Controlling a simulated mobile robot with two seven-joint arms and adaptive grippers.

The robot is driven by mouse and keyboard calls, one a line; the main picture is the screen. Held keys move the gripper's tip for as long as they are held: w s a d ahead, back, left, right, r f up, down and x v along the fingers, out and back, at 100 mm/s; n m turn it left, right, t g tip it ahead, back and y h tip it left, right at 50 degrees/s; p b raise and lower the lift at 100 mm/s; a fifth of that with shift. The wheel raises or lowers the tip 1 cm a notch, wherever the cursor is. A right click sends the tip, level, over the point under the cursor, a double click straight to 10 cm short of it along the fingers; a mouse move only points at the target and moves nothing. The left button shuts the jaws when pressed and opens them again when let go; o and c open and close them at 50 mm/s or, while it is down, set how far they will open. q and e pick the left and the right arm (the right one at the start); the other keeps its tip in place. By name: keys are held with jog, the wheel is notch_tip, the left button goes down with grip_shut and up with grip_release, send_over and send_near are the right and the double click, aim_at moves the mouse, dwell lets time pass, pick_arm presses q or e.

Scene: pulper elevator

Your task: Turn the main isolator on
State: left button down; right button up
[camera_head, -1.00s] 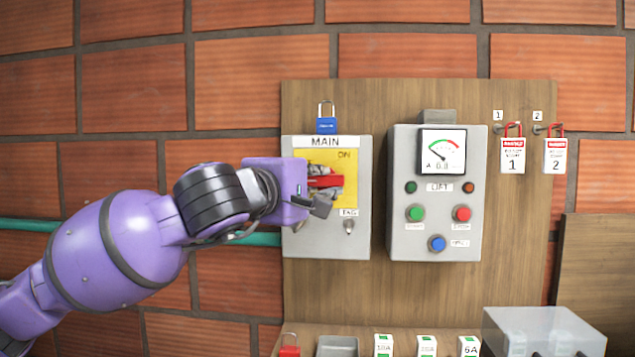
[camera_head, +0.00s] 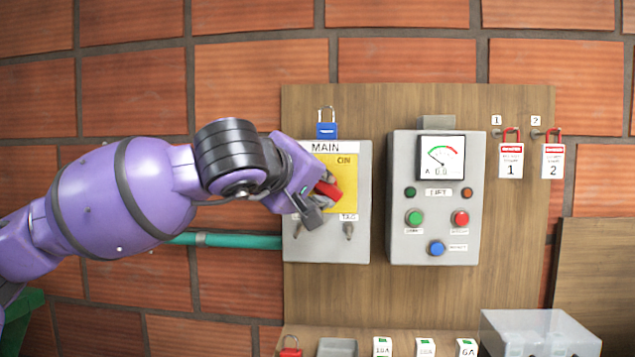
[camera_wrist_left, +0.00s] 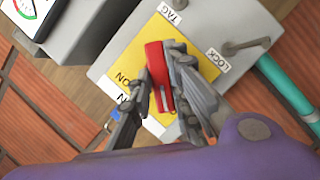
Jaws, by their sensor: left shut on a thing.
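The grey MAIN isolator box (camera_head: 355,243) is mounted on a wooden board. Its yellow plate (camera_head: 346,172) has an ON label at upper right. The red isolator handle (camera_head: 329,189) sits tilted on this plate, partly hidden by my left gripper (camera_head: 318,201). In the left wrist view, the red handle (camera_wrist_left: 155,62) lies between the fingers of my left gripper (camera_wrist_left: 163,82), which is shut on it. The OFF marking is not visible. My right gripper is not in view.
A grey control box (camera_head: 400,248) with a gauge and buttons stands right of the isolator. A blue padlock (camera_head: 326,130) is above the isolator. Tags with red padlocks (camera_head: 511,160) hang at right. A shelf (camera_head: 304,330) and clear box (camera_head: 540,330) are below.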

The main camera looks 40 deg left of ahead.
pick_arm(q)
jog(key=m, duration=0.1)
jog(key=m+g+y, duration=0.1)
jog(key=m, duration=0.1)
jog(key=shift+d+r+g+p, duration=0.1)
jog(key=shift+r+g+p, duration=0.2)
jog(key=shift+p, duration=0.1)
jog(key=m+g+y, duration=0.1)
jog(key=m, duration=0.1)
jog(key=m+y, duration=0.1)
jog(key=m, duration=0.1)
jog(key=shift+w+d+g+y, duration=0.2)
jog(key=shift+g+y, duration=0.1)
jog(key=shift+g, duration=0.1)
jog(key=shift+f+m, duration=0.1)
jog(key=shift+m, duration=0.2)
jog(key=c, duration=1.6)
grip_release()
jog(key=shift+c, duration=0.2)
jog(key=shift+s+d+r, duration=0.2)
jog(key=shift+s, duration=0.05)
jog(key=v, duration=1.1)
jog(key=shift+s, duration=0.1)
